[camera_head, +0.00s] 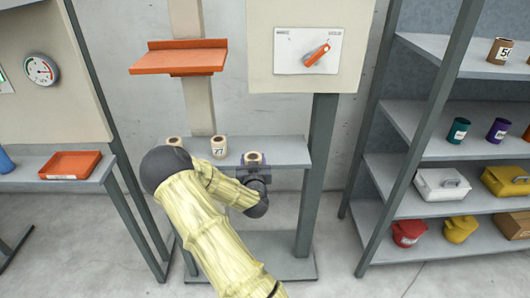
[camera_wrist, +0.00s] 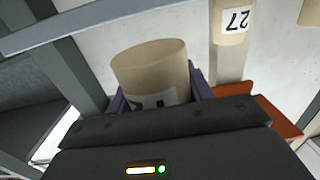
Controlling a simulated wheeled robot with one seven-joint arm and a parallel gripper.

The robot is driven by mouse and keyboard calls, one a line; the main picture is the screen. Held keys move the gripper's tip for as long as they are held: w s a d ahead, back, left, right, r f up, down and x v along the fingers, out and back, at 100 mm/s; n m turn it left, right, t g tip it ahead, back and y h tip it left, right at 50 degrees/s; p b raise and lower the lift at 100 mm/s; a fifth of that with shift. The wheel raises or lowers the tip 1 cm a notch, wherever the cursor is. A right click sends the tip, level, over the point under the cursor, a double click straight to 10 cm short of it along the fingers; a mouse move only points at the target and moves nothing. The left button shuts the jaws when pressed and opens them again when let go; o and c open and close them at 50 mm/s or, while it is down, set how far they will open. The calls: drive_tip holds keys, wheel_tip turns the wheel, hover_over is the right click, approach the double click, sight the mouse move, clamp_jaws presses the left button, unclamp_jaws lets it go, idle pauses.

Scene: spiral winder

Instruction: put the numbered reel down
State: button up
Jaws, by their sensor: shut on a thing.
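A cream reel (camera_wrist: 150,70) with a dark-marked white label is between my gripper's fingers in the wrist view; the number is mostly hidden. In the head view my gripper (camera_head: 254,168) is shut on this reel (camera_head: 254,158) at the right part of the grey shelf (camera_head: 285,150). I cannot tell whether the reel touches the shelf. Another cream reel labelled 27 (camera_head: 219,147) stands upright on the shelf to the left, and it also shows in the wrist view (camera_wrist: 231,20). A further cream reel (camera_head: 174,142) stands farther left, partly hidden by my arm.
An orange ledge (camera_head: 180,58) juts out above the shelf. A panel with an orange rotary switch (camera_head: 316,55) is at upper right. A rack (camera_head: 440,153) with coloured reels and bins stands right. An orange tray (camera_head: 70,165) sits on the left bench.

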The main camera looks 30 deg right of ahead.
drive_tip(key=s+a+f+n+t+y, duration=0.1)
drive_tip(key=a+f+n+y, duration=0.2)
drive_tip(key=a+f, duration=0.6)
drive_tip(key=s+a+f+n+t+y, duration=0.1)
drive_tip(key=a+f+y, duration=0.4)
drive_tip(key=a+f, duration=0.5)
drive_tip(key=s+a+n, duration=0.1)
drive_tip(key=a, duration=0.3)
drive_tip(key=shift+a+n+y, duration=0.35)
drive_tip(key=shift+n+y, duration=0.05)
drive_tip(key=shift+a+f, duration=0.1)
drive_tip(key=shift+a, duration=0.05)
